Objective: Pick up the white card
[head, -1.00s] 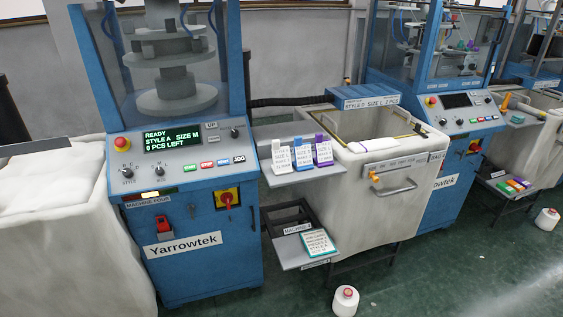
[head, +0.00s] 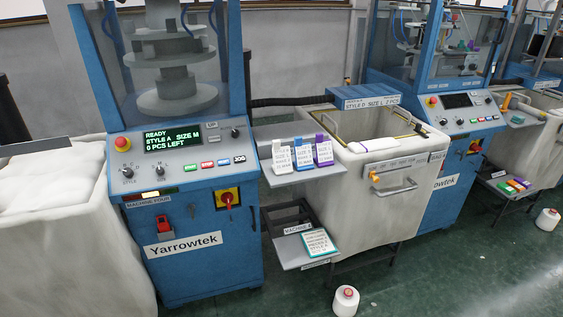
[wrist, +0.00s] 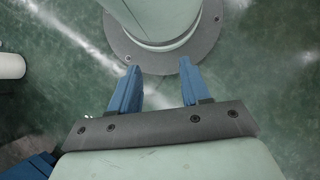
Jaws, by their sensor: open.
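The white card (head: 282,159) stands upright on a small grey shelf (head: 290,177) beside the blue machine's panel in the head view. A blue card (head: 304,157) and a purple card (head: 323,152) stand in a row to its right. My gripper (wrist: 160,82) shows only in the wrist view, its two blue fingers apart with nothing held between them. Behind the fingertips are a pale round column and its dark flange on the green floor. The white card is not in the wrist view, and its distance from my gripper cannot be told.
A lower shelf (head: 297,254) holds a teal-edged card (head: 318,243). A white fabric bin (head: 365,215) stands right of the card shelf. The Yarrowtek machine (head: 205,265) borders it on the left. A yarn cone (head: 346,300) stands on the floor, which is open at front right.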

